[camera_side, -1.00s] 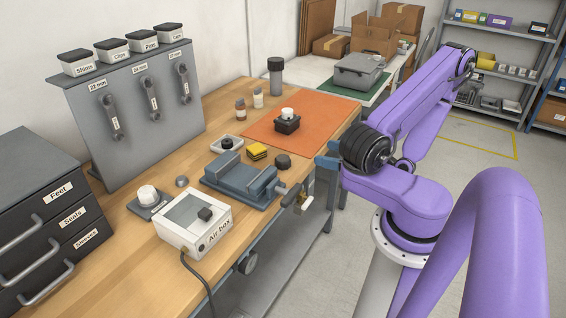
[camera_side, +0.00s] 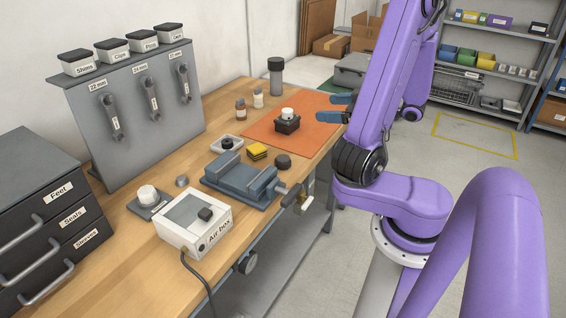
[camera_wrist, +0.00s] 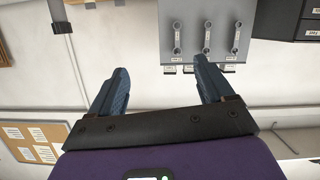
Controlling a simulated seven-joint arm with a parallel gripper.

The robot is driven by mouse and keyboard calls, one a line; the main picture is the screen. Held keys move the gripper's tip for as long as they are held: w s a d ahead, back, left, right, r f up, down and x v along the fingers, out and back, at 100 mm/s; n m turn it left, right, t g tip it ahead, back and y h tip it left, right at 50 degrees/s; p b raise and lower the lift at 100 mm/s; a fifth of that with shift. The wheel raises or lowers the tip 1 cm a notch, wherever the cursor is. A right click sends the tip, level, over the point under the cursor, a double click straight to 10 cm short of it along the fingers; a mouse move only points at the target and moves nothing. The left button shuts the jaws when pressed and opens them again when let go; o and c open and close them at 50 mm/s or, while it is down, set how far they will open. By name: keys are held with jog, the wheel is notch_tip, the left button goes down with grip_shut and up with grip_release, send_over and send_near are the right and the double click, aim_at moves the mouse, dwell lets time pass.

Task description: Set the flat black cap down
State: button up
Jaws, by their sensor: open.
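A flat black cap (camera_side: 283,161) lies on the wooden bench, to the right of the yellow pads and near the bench's front edge. It stands apart from everything around it. My gripper (camera_side: 325,107) is open, its two blue fingers apart and in the air by the right side of the orange mat. The gripper is well away from the cap. In the wrist view my gripper (camera_wrist: 160,64) has nothing between its fingers, and the cap is not in that view.
A blue-grey vise (camera_side: 240,182) stands just left of the cap. Yellow pads (camera_side: 257,151) and a small white tray (camera_side: 227,144) lie nearby. The white air box (camera_side: 193,225) is in front.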

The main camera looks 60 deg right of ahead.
jog(key=w+d+f+n+g+h, duration=0.3)
jog(key=w+d+n+g+h, duration=0.2)
jog(key=w+d+n+g, duration=0.55)
jog(key=w+a+r+n+g+y, duration=0.1)
jog(key=w+a+r+n+g, duration=0.15)
jog(key=a, duration=0.75)
jog(key=w+a+r+n+g, duration=0.2)
jog(key=a+n, duration=0.1)
jog(key=a, duration=0.7)
send_near(283, 158)
jog(key=f, duration=0.3)
jog(key=shift+w+d+f+n, duration=0.25)
jog(key=shift+d+n, duration=0.05)
jog(key=shift+d, duration=0.05)
jog(key=shift+s+d+x, duration=0.1)
jog(key=shift+s+x, duration=0.05)
jog(key=shift+x, duration=0.85)
jog(key=shift+s+d+x, duration=0.15)
jog(key=shift+x, duration=0.8)
jog(key=shift+d+f, duration=0.25)
jog(key=shift+f, duration=0.25)
